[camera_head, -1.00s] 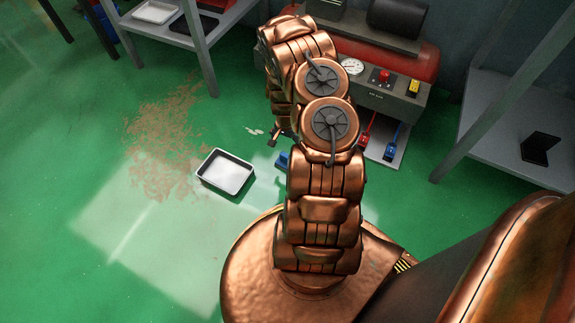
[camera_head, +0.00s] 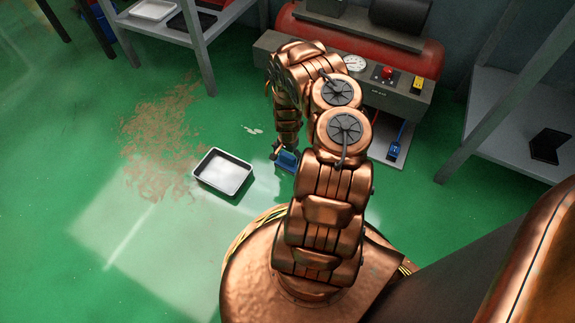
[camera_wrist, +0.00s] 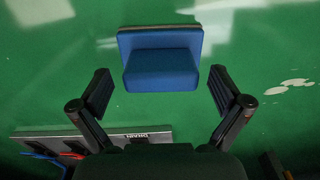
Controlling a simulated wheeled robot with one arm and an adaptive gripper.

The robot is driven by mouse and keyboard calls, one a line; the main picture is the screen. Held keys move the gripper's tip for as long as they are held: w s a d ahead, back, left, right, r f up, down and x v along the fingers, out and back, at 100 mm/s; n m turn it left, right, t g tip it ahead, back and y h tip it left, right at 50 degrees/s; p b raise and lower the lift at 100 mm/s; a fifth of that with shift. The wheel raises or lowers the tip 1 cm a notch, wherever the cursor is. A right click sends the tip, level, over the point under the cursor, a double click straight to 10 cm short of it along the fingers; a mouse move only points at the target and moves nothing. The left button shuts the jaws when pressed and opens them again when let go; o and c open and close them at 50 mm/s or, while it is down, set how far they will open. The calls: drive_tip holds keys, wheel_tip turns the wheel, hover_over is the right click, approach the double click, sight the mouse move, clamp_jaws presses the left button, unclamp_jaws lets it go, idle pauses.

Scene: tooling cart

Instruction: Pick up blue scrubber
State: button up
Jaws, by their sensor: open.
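The blue scrubber (camera_wrist: 161,64) is a blue block with a paler edge along its far side. It lies on the green floor, centred ahead of my gripper in the wrist view. In the head view the scrubber (camera_head: 288,161) is partly hidden by my arm, to the right of the white tray. My gripper (camera_wrist: 160,92) is open and empty, with one dark finger on each side of the scrubber's near part. The fingers do not touch it. How high they are above it is hard to tell.
A white tray (camera_head: 247,179) with a dark rim lies on the floor left of the scrubber. Grey tables (camera_head: 480,120) stand right and back left.

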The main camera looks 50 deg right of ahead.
drive_tip(key=shift+f, duration=0.4)
drive_tip(key=shift+r, duration=0.1)
drive_tip(key=c, duration=1.4)
drive_tip(key=shift+o, duration=0.2)
drive_tip(key=shift+r, duration=0.1)
